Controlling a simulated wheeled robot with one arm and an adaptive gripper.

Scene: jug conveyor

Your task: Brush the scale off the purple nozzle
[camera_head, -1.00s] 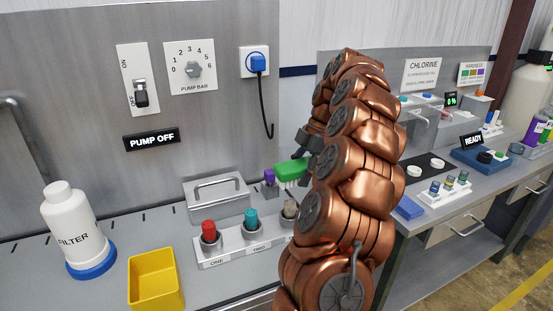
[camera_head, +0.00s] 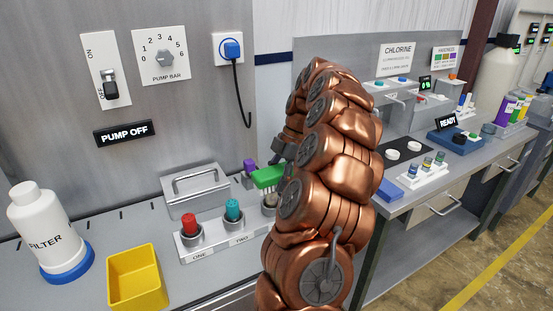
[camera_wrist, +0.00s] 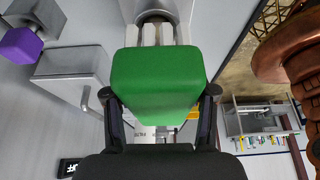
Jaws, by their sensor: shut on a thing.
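The purple nozzle (camera_head: 249,165) shows in the head view on a small grey mount, just left of my gripper. It also shows in the wrist view (camera_wrist: 20,47) at the upper left. My gripper (camera_wrist: 160,95) is shut on a green brush (camera_wrist: 158,78), its dark fingers on either side. White bristles show beyond the green block in the wrist view. In the head view the green brush (camera_head: 268,177) is right of and slightly below the nozzle. In the wrist view the brush and nozzle are apart. No scale can be made out on the nozzle.
A grey case (camera_head: 196,190) with a handle stands left of the nozzle. A holder (camera_head: 208,253) with red, teal and grey-topped items is in front. A yellow bin (camera_head: 138,280) and white filter bottle (camera_head: 44,228) stand further left. A panel reads PUMP OFF (camera_head: 124,132).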

